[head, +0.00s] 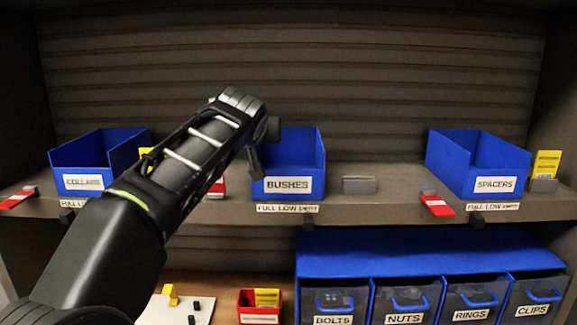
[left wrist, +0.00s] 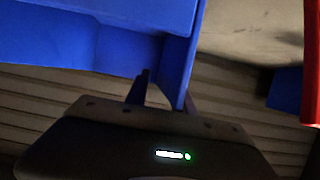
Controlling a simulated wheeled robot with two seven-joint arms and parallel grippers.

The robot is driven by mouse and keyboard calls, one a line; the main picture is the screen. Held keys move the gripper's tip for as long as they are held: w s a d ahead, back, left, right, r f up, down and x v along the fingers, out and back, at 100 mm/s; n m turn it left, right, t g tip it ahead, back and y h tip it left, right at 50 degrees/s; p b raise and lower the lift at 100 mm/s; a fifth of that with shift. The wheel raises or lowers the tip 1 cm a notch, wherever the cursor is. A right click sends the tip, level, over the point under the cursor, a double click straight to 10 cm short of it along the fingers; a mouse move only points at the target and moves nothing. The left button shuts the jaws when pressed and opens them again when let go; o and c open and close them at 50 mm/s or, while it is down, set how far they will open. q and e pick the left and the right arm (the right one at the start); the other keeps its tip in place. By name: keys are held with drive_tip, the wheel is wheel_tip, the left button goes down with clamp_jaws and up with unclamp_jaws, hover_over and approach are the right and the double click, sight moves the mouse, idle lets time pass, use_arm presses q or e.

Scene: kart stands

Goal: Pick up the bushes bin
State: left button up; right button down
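The blue bushes bin (head: 288,186), labelled BUSHES, stands upright on the upper shelf in the middle of the head view. My left arm reaches over from the left, and its gripper (head: 260,150) is at the bin's left side, covering part of it. In the left wrist view, blue bin walls (left wrist: 90,35) fill the upper left. The fingers of my left gripper (left wrist: 165,92) are spread, with a blue wall edge between them and a gap showing beside one finger. My right gripper is not in view.
On the shelf (head: 385,207), a blue collars bin (head: 85,182) stands left and a blue spacers bin (head: 494,185) right. A grey block (head: 359,185) and a red piece (head: 437,204) lie between bushes and spacers. Labelled drawers (head: 405,303) are below.

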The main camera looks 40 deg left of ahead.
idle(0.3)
use_arm(q)
clamp_jaws()
idle(1.3)
